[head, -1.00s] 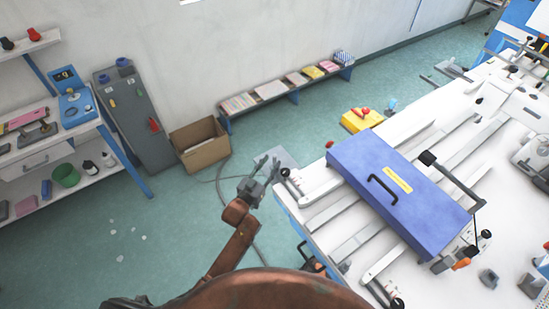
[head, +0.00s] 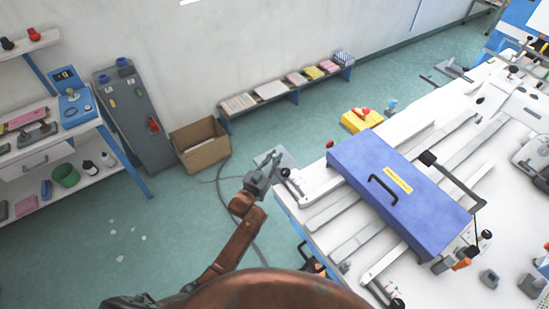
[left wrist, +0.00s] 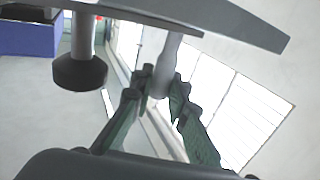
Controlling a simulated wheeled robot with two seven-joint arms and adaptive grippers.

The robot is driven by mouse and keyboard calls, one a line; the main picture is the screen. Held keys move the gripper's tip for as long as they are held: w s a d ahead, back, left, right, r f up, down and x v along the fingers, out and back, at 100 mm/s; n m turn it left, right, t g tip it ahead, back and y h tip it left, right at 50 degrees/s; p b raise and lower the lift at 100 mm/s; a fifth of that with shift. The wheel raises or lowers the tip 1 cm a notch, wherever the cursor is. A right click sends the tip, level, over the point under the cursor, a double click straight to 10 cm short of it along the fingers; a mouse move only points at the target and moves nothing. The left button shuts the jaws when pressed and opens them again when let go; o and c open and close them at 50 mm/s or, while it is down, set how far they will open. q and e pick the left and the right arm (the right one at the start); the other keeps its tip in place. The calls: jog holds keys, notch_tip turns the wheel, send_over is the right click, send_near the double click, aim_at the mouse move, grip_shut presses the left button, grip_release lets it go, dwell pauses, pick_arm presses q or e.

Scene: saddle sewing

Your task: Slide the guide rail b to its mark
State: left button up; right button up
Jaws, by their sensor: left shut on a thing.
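In the head view my left gripper (head: 270,162) is at the table's left edge, beside the end of a pale rail (head: 316,191) that runs partly under a blue case (head: 400,190). Small print is unreadable, so I cannot tell which rail is guide rail b, nor see its mark. In the left wrist view my left gripper (left wrist: 161,84) is shut on a grey rod-like handle (left wrist: 168,58) that joins a flat grey bar (left wrist: 195,14). A black knob on a stem (left wrist: 80,72) stands beside it, apart from the fingers. My right gripper is in neither view.
Several pale rails lie across the white table (head: 480,195). A yellow box (head: 362,120) is on the floor beyond the table. Open floor (head: 110,240) lies left of the table.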

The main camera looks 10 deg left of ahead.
pick_arm(q)
grip_shut()
jog(key=shift+w+a, duration=0.95)
jog(key=o, duration=0.7)
grip_release()
jog(key=shift+d, duration=0.1)
jog(key=v, duration=1.2)
jog(key=shift+s, duration=0.1)
